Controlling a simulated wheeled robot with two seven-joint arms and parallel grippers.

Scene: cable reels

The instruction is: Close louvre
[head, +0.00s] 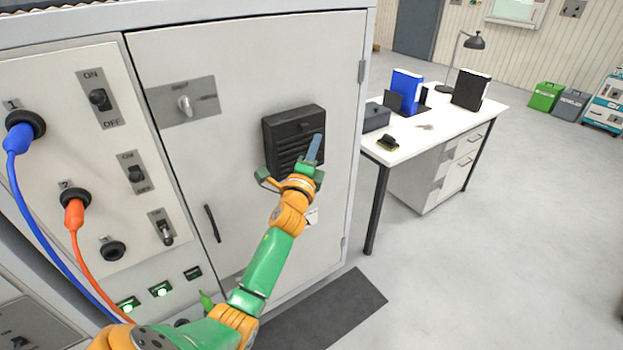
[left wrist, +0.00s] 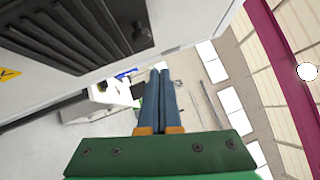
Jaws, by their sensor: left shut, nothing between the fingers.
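The louvre (head: 284,136) is a dark, box-like vent with horizontal slats on the grey cabinet door. In the left wrist view the louvre (left wrist: 72,32) fills the upper left, with dark gaps between slats and a small knob-like part at its edge. I cannot tell how far the slats are turned. My left gripper (head: 318,138) is in front of the louvre's right edge in the head view, its blue fingers together and empty. In the left wrist view the fingers (left wrist: 160,72) point past the louvre, apart from it in the picture. My right gripper is not in view.
The cabinet door (head: 215,130) has a shutoff-style knob plate (head: 184,103) and a black handle (head: 212,223). Blue (head: 14,160) and orange (head: 76,235) cables hang at the left.

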